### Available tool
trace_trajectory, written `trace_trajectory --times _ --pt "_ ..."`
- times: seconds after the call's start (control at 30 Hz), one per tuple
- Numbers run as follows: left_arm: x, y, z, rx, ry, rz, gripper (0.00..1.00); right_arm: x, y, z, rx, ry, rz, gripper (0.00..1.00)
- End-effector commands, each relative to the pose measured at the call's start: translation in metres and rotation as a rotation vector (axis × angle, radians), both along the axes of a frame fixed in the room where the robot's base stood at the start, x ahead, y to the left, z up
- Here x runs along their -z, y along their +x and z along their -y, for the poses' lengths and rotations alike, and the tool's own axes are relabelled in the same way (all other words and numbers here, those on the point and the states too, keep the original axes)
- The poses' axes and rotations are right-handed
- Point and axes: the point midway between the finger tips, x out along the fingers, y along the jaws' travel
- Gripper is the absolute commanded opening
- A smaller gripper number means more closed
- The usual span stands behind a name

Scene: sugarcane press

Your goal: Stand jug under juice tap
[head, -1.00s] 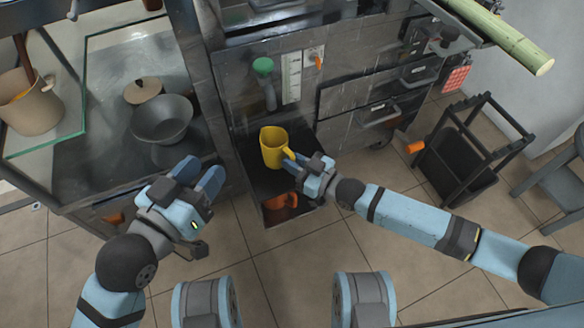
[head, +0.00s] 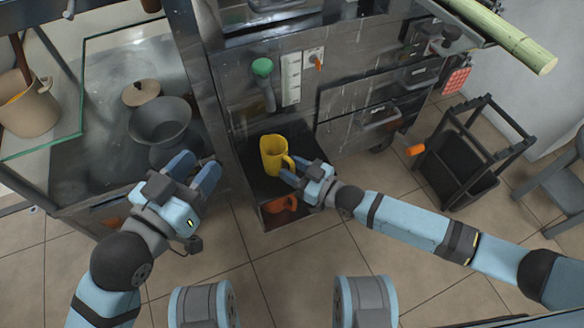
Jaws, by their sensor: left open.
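The yellow jug (head: 273,157) stands or hangs roughly upright over the dark shelf (head: 262,188) at the press front, its handle towards the right. The green-knobbed tap (head: 262,67) is on the panel above and behind it, with a grey stem below the knob. My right gripper (head: 294,172) is at the jug's handle; its fingertips are close to the handle's lower end, and I cannot tell whether they grip it. Whether the jug's base touches the shelf is unclear. My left gripper (head: 196,172) is open and empty, left of the press beside the bowl table.
An orange-red vessel (head: 279,205) sits in a low recess below the shelf. A dark bowl (head: 160,121) and a beige pot (head: 29,104) are on the left. Drawers (head: 379,117) are right of the shelf, a black cart (head: 465,155) further right. The floor in front is clear.

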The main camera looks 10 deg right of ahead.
Motion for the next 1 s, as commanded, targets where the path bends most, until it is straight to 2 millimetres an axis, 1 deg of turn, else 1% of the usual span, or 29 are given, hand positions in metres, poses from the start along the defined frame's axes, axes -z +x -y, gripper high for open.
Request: trace_trajectory --times 0.13,0.37,0.5,0.7,1.0 --pt "-0.006 -0.001 0.001 0.003 -0.014 -0.031 0.43 -0.001 -0.015 0.02 0.001 -0.004 -0.005 0.38" --pt "0.002 -0.013 0.007 -0.002 -0.072 -0.139 0.43 -0.001 -0.047 0.06 0.002 -0.004 -0.005 0.38" --pt "-0.006 -0.015 0.007 -0.014 -0.097 -0.119 0.43 -0.001 -0.062 0.079 0.001 -0.004 -0.003 0.38" --pt "-0.017 -0.013 0.006 -0.021 -0.116 -0.08 0.43 0.0 -0.072 0.092 0.001 -0.002 -0.002 0.38" --pt "-0.017 -0.013 0.006 -0.017 -0.113 -0.072 0.43 0.001 -0.074 0.093 0.0 -0.001 -0.002 0.38"
